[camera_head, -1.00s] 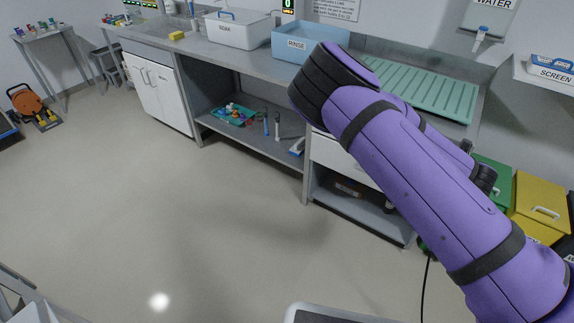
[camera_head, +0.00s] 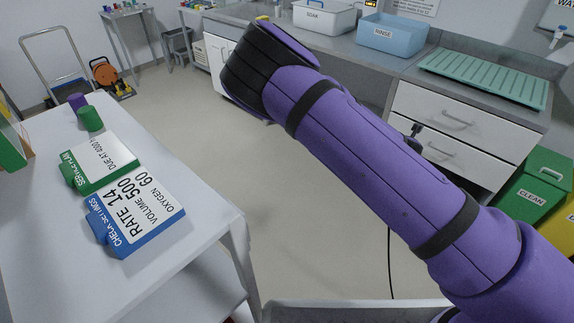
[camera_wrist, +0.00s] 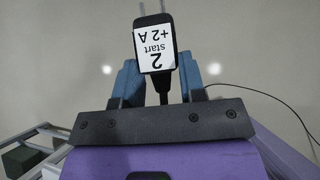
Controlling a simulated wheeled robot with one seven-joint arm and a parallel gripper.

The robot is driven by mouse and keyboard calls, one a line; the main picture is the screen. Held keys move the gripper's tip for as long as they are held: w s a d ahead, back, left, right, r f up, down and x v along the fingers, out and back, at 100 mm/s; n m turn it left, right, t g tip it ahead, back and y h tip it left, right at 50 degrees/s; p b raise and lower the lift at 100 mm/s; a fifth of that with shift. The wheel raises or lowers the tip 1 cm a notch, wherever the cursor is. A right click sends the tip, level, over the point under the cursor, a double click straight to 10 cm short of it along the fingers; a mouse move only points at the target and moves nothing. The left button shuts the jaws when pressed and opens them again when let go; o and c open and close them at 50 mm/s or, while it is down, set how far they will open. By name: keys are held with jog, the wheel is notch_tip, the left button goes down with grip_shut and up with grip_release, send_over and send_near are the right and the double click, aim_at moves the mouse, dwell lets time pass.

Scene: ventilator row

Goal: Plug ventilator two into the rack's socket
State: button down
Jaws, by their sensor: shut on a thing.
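In the wrist view my gripper (camera_wrist: 159,85) is shut on a black plug (camera_wrist: 143,19). The plug bears a white label (camera_wrist: 155,49) reading "2 start +2 A", upside down in the picture. Two metal prongs point away from my gripper at the top edge. A thin black cable (camera_wrist: 278,98) curves off to the right. In the head view my purple arm hides the gripper and plug, and part of a black cable (camera_head: 389,245) hangs to the floor. Neither ventilator two nor the rack's socket can be made out.
A white table (camera_head: 190,255) at left holds a blue card block (camera_head: 127,232), a green one (camera_head: 93,178) and small cylinders. A counter with a blue rinse tub (camera_head: 392,35) and drawers stands behind. Open floor (camera_head: 190,110) lies between. A green bin (camera_head: 535,185) is at right.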

jog(key=m, duration=0.1)
jog(key=m+g+h, duration=0.1)
jog(key=m+h, duration=0.1)
jog(key=shift+s+a+f+g, duration=0.15)
jog(key=shift+s+a+g, duration=0.15)
jog(key=shift+s+a, duration=0.1)
jog(key=s+a+r+m+g+y, duration=0.1)
jog(key=s+a+m+g, duration=0.5)
jog(key=m, duration=0.6)
jog(key=s+a+r+m+g+y, duration=0.15)
jog(key=s+a+m+g, duration=0.25)
jog(key=a+m+g, duration=0.5)
jog(key=s+a+r+m+t+y, duration=0.1)
jog(key=s+a+r+m+y, duration=0.3)
jog(key=s+a+r+m, duration=0.3)
jog(key=s+a+r+m+t+y, duration=0.1)
jog(key=s+a+r+m+y, duration=0.4)
jog(key=a, duration=0.8)
jog(key=shift+s+r+m, duration=1.5)
jog(key=shift+s+r, duration=0.2)
jog(key=shift+r, duration=0.9)
jog(key=shift+s+a+r, duration=0.1)
jog(key=shift+s+a, duration=0.75)
jog(key=shift+s, duration=0.25)
